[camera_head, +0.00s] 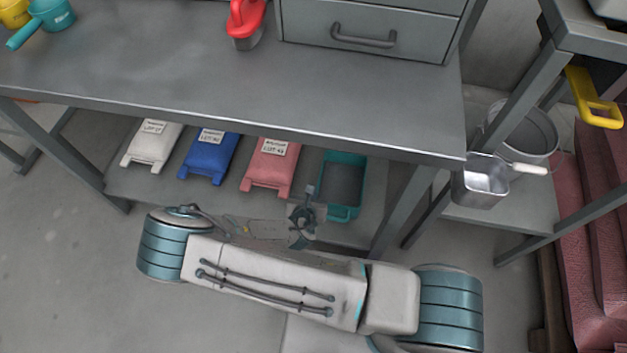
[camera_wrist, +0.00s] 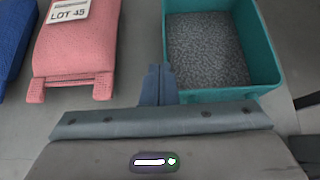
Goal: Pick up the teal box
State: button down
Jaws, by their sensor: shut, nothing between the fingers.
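The teal box (camera_head: 344,213) is an open-topped bin on the lower shelf under the workbench, at the right end of a row of bags. It holds grey granules. In the wrist view the teal box (camera_wrist: 266,55) fills the upper right, and its near rim is partly hidden by my gripper. My gripper (camera_wrist: 158,72) is shut and empty, with its fingers at the box's near left corner. In the head view my gripper (camera_head: 306,200) is just left of the box. I cannot tell whether they touch.
A pink bag (camera_head: 268,168) lies close to the left of the box, then a blue bag (camera_head: 209,158) and a white bag (camera_head: 152,145). The workbench top (camera_head: 200,85) overhangs the shelf. A bench leg (camera_head: 405,210) stands to the right of the box.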

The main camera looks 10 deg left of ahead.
jog(key=w+b, duration=0.1)
jog(key=w, duration=0.2)
jog(key=w+b, duration=0.1)
jog(key=w, duration=0.3)
jog(key=w+d+f+b, duration=0.1)
jog(key=w, duration=0.3)
jog(key=shift+w+d, duration=0.1)
jog(key=shift+w, duration=0.05)
jog(key=shift+f, duration=0.25)
jog(key=shift+b, duration=0.3)
jog(key=shift+s+f, duration=0.15)
jog(key=shift+s, duration=0.05)
